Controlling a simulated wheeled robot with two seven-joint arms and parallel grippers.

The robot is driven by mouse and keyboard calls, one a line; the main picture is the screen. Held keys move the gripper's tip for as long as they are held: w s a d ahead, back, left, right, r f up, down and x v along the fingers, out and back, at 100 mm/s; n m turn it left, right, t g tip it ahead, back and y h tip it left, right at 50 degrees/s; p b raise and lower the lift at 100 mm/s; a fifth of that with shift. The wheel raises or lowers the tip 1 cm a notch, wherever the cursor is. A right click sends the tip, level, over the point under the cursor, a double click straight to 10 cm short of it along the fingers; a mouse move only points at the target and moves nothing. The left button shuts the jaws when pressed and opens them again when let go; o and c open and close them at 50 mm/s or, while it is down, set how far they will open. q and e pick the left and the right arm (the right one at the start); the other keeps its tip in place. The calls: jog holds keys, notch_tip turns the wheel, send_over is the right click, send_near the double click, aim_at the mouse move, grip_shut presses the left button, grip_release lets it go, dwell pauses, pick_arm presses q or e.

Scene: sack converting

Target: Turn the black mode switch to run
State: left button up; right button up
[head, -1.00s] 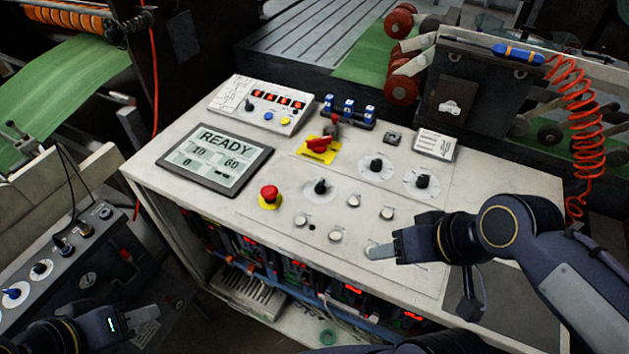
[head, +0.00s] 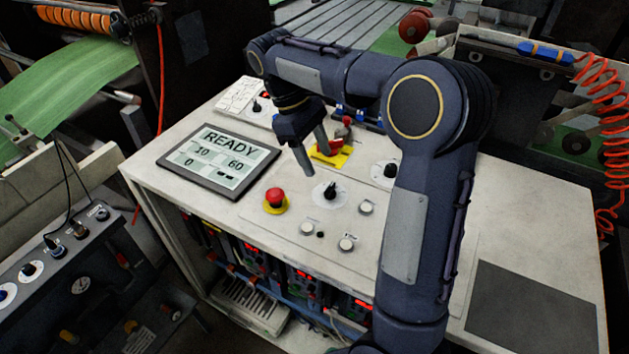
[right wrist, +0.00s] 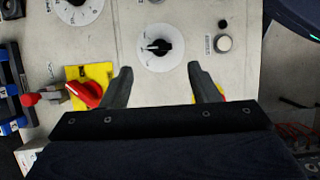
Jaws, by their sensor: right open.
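The black mode switch (head: 330,191) is a black pointer knob on a round white dial, on the sloping panel right of the red mushroom button. It also shows in the right wrist view (right wrist: 158,47), its knob lying roughly sideways; the dial marks are too small to read. My right gripper (head: 317,163) is open and empty above the panel, just behind and above the switch in the head view. In the right wrist view its fingertips (right wrist: 159,69) stand apart, either side of and short of the dial. My left gripper is out of view.
A red mushroom button (head: 275,197) sits left of the switch. A red rotary handle (head: 331,149) on a yellow plate is close behind my gripper. White push buttons (head: 346,244) lie in front and right. The screen (head: 218,160) reads READY. My right arm hides part of the panel.

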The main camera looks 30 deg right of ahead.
aim_at(330, 185)
jog(key=x, duration=0.7)
jog(key=c, duration=1)
jog(key=shift+r+m, duration=0.1)
jog(key=shift+m, duration=0.2)
jog(key=m+p, duration=0.1)
jog(key=m+y+p, duration=0.1)
jog(key=m, duration=0.1)
jog(key=shift+d+r+g+p, duration=0.1)
jog(key=shift+d+g+p, duration=0.1)
jog(key=shift+g+p, duration=0.1)
jog(key=m+y+p, duration=0.1)
jog(key=m, duration=0.2)
jog(key=shift+d+y+p, duration=0.1)
jog(key=shift+y+p, duration=0.2)
jog(key=shift+d+m+y+p, duration=0.1)
jog(key=shift+m+y+p, duration=0.3)
jog(key=shift+m, duration=0.8)
